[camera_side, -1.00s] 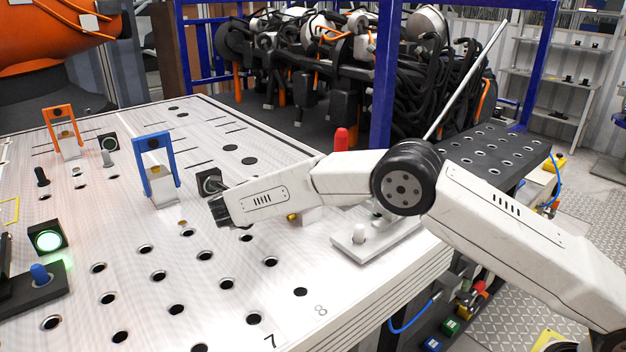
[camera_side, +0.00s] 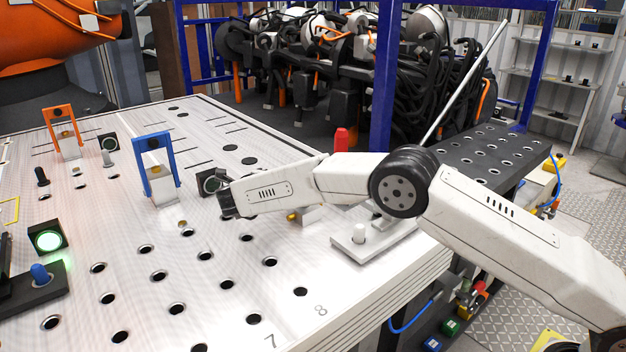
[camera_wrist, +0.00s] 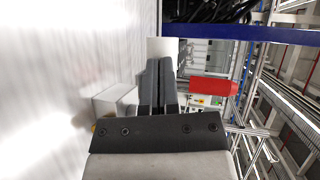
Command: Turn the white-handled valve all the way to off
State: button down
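My gripper (camera_side: 226,200) is low over the perforated white table, next to a small black box with a round button (camera_side: 209,182). In the wrist view its two dark fingers (camera_wrist: 158,84) lie together and look shut, with nothing clearly between them. A white block (camera_wrist: 162,48) shows just beyond the fingertips; I cannot tell whether they touch it. I cannot pick out the white-handled valve for certain. A blue-handled fixture (camera_side: 155,168) and an orange-handled one (camera_side: 63,132) stand upright on the table. My arm hides part of the table behind it.
A red piece (camera_side: 341,140) stands behind my arm; it shows beside the fingers in the wrist view (camera_wrist: 213,87). A white plate with a peg (camera_side: 358,238) sits by the table edge, under my arm. A green-lit button (camera_side: 47,241) is at left.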

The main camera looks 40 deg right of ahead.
jog(key=shift+d, duration=0.1)
jog(key=v, duration=0.8)
dwell(0.4)
dwell(1.8)
